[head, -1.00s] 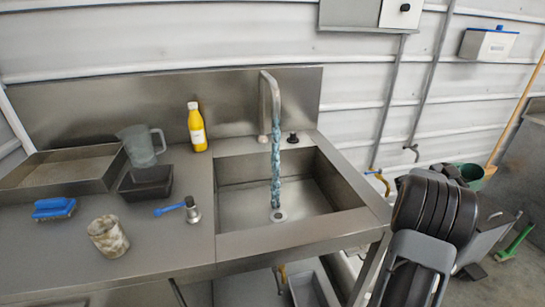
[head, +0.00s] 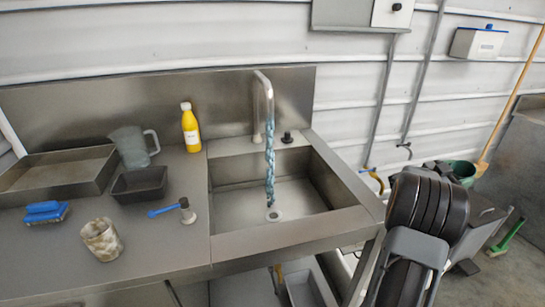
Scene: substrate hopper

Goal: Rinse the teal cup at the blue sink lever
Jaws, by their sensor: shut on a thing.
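The blue lever (head: 164,210) has a dark head on a small metal base and stands left of the sink basin (head: 300,207). Water (head: 270,170) runs from the curved metal tap (head: 264,88) down to the drain. My dark and grey arm parts fill the lower right. My gripper's fingers and anything in them are not visible.
A dark knob (head: 287,137) sits behind the basin. A green bucket (head: 462,172) is at right.

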